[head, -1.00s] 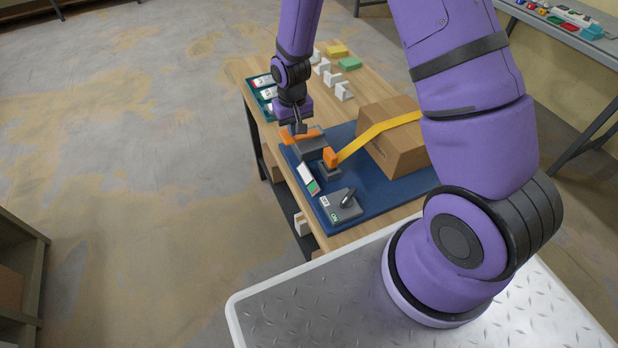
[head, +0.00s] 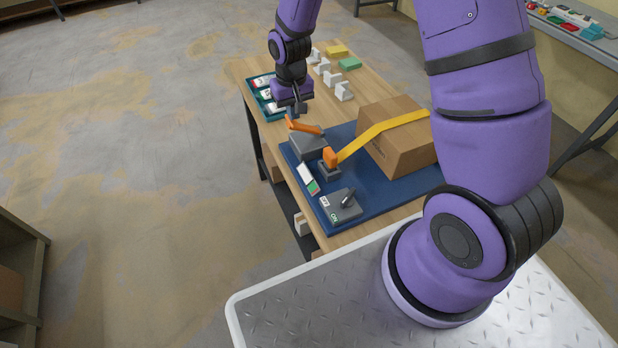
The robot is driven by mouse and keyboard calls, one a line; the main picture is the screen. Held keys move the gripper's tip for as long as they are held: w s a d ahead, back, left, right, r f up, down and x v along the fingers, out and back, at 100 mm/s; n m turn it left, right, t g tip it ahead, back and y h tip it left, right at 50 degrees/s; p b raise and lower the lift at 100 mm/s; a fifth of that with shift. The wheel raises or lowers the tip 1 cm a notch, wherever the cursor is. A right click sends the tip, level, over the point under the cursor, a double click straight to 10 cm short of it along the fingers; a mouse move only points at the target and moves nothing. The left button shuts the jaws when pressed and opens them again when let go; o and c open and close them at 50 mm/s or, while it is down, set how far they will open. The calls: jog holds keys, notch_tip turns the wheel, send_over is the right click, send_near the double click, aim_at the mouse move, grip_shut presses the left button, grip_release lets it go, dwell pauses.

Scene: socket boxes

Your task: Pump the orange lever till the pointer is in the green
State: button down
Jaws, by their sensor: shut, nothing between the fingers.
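The orange lever (head: 304,127) sits on a dark grey pump block (head: 307,146) at the left of a blue mat. Its left end is tilted up. A small white and green plate (head: 308,178), which looks like the gauge, lies in front of the block; its pointer is too small to make out. My gripper (head: 300,108) is shut and empty, pointing down above and just behind the lever, apart from it.
An orange piece (head: 330,157) with a yellow strap (head: 380,130) reaches to a cardboard box (head: 398,143) on the mat (head: 375,198). A grey switch box (head: 341,206) stands in front. A teal tray (head: 263,101) and several blocks lie behind.

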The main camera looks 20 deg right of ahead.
jog(key=shift+f, duration=0.1)
jog(key=shift+f, duration=2.8)
jog(key=shift+r, duration=2.9)
jog(key=shift+r, duration=2.5)
